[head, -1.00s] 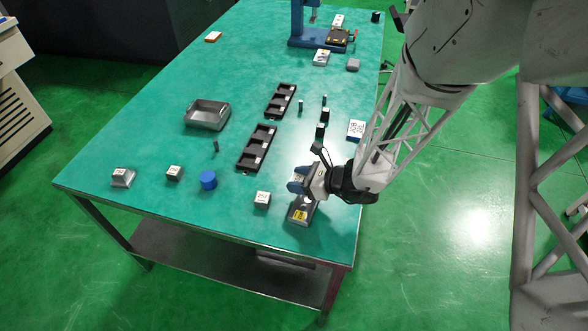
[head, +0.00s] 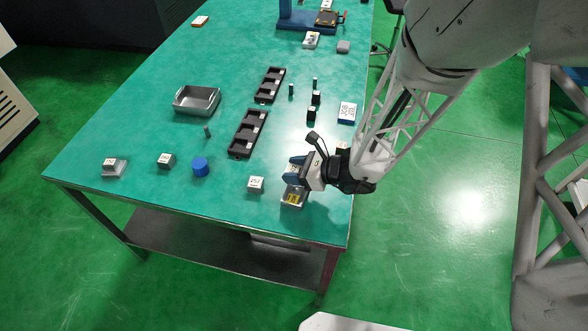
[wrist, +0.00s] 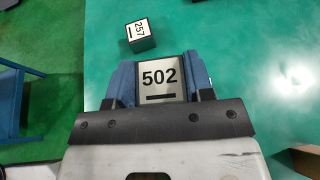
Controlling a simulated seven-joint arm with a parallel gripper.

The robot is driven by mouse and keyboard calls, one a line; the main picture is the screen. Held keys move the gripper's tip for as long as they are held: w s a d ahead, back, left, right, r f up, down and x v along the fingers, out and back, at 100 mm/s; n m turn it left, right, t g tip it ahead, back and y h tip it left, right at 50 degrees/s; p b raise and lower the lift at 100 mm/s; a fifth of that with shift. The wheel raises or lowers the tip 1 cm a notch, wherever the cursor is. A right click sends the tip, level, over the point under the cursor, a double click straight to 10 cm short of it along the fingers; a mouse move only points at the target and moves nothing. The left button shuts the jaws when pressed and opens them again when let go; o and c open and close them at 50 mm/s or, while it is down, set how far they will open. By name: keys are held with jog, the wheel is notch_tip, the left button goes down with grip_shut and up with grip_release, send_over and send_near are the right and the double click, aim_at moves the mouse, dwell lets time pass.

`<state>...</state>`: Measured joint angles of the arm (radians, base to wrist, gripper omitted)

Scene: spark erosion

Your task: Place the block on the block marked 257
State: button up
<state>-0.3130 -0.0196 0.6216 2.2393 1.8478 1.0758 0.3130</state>
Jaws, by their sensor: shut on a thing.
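My gripper (head: 294,174) is shut on a block marked 502 (wrist: 160,78), which sits between the blue fingers in the wrist view. In the head view the gripper is above a small grey holder with a yellow label (head: 292,198) near the table's front right corner. The held block is mostly hidden there, and I cannot tell how far it is above the holder. The block marked 257 (head: 256,184) stands on the table just left of the gripper. It also shows in the wrist view (wrist: 141,36), beyond the fingers and slightly left, with its top bare.
A blue cylinder (head: 200,166), another small block (head: 166,160) and a block on a grey holder (head: 116,171) stand farther left. Black trays (head: 236,148), a grey bin (head: 181,105) and small dark pieces (head: 311,115) lie behind. The front edge is close.

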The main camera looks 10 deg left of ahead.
jog(key=shift+s+a+r, duration=0.1)
jog(key=shift+s+r, duration=0.2)
jog(key=shift+s, duration=0.55)
jog(key=s+r+n+g, duration=0.1)
jog(key=s+r, duration=0.1)
jog(key=s, duration=1)
jog(key=shift+s+r, duration=0.35)
send_over(255, 182)
jog(key=shift+f, duration=0.75)
jog(key=shift+f, duration=1.75)
jog(key=shift+f, duration=0.15)
